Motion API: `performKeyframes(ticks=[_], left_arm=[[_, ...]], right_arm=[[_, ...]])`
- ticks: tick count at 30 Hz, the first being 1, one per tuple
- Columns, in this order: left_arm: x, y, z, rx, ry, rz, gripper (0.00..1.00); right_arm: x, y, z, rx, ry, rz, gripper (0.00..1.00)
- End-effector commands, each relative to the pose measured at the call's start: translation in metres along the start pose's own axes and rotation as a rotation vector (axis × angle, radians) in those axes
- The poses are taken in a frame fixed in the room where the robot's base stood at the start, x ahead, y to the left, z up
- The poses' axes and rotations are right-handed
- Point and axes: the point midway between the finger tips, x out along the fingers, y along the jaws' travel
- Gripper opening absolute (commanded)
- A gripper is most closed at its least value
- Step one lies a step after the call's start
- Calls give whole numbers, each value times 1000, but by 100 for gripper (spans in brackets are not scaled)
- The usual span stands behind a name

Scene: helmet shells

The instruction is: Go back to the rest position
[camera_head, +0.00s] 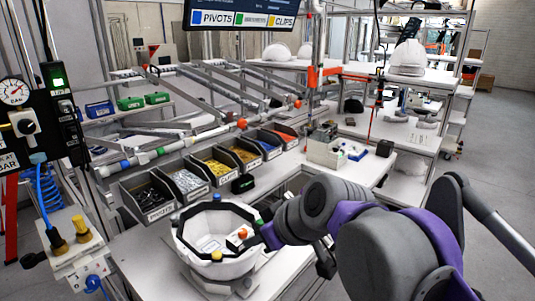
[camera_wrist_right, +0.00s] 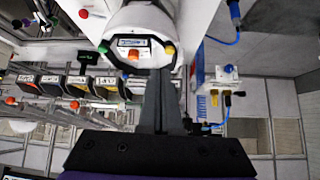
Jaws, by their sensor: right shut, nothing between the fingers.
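A white helmet shell (camera_head: 184,240) sits open side up on the workbench (camera_head: 135,250). Its rim carries coloured marks, and a small labelled unit with an orange button lies inside. The shell also shows in the right wrist view (camera_wrist_right: 143,22), just beyond the fingertips. My right gripper (camera_head: 262,238) is at the shell's right side in the head view, its fingers mostly hidden by my own arm. In the right wrist view its fingers (camera_wrist_right: 160,95) are together and empty, pointing toward the shell. Whether they touch the rim I cannot tell. My left gripper is not in view.
Black bins of small parts (camera_head: 148,197) line the back of the bench. A gauge panel (camera_head: 22,120) and a connector block (camera_head: 77,243) stand at the left. A box of tools (camera_head: 325,153) lies behind the arm. White helmets (camera_head: 408,60) rest on rear shelving.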

Motion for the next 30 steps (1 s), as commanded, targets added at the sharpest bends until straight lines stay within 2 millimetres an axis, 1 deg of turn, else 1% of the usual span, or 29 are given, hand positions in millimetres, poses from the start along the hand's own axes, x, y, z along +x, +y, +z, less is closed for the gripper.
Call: performKeyframes(ticks=[1, 2, 3, 5, 6, 7, 8, 9, 11, 12, 15, 18, 21, 24, 30], left_arm=[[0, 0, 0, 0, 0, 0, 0], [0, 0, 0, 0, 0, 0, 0], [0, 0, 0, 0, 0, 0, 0], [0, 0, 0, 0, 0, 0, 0], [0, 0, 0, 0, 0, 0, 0], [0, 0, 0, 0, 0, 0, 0], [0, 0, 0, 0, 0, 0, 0], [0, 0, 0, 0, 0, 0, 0], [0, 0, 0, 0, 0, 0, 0], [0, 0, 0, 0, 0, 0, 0], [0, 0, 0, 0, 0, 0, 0], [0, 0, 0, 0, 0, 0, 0], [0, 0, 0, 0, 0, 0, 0], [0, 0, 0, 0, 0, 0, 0], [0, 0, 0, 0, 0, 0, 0]], right_arm=[[4, 10, 28, 44, -23, 33, 0], [7, 16, 46, 77, -39, 55, 0], [11, 24, 74, 124, -63, 87, 0], [17, 34, 119, 201, -98, 142, 0], [20, 40, 150, 254, -121, 178, 0], [22, 43, 173, 291, -136, 206, 0], [24, 46, 196, 328, -151, 235, 0], [26, 49, 226, 377, -169, 271, 0], [29, 50, 268, 445, -192, 323, 0], [30, 51, 293, 486, -205, 356, 0], [32, 49, 344, 570, -230, 424, 0], [33, 46, 377, 625, -244, 468, 0], [33, 44, 393, 652, -251, 490, 0], [33, 44, 396, 660, -252, 496, 0], [33, 44, 395, 658, -251, 494, 0]])
